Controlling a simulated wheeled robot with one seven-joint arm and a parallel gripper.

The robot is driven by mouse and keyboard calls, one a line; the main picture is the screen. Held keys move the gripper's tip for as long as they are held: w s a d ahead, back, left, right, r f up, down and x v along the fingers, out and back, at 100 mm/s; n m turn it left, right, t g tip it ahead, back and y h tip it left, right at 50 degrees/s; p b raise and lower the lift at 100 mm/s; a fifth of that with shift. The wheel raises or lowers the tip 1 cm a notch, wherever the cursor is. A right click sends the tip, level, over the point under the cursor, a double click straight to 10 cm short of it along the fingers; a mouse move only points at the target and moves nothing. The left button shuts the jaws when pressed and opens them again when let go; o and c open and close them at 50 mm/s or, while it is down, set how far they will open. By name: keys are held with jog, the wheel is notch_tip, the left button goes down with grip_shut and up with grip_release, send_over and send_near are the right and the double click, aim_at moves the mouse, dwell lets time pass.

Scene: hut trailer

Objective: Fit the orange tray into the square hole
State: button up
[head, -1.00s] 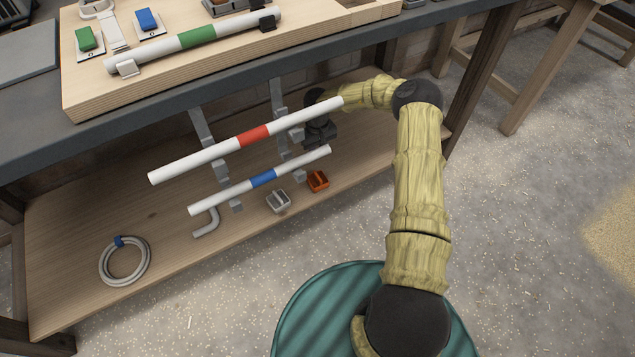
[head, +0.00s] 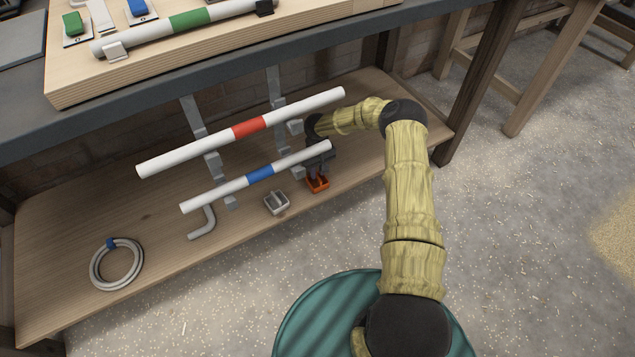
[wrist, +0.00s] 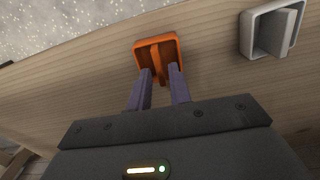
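The orange tray (head: 318,184) sits on the wooden lower shelf (head: 150,235) near its front edge. In the wrist view the orange tray (wrist: 141,49) is a small square box with a raised rib across its middle. My gripper (wrist: 160,70) is over it, its two purple fingers apart, with the rib between their tips. Whether the fingers touch the rib I cannot tell. In the head view my gripper (head: 317,174) partly covers the tray. I cannot make out a square hole in either view.
A grey tray (head: 276,203) of like shape stands to the left; it also shows in the wrist view (wrist: 249,36). Bars with red (head: 249,127) and blue (head: 260,173) bands hang over the shelf close to my gripper. A coiled hose (head: 116,263) lies far left.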

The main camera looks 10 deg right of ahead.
aim_at(318, 177)
notch_tip(318, 177, down, 5)
jog(key=b, duration=0.3)
jog(key=shift+d+f, duration=0.1)
jog(key=shift+f, duration=0.05)
grip_shut()
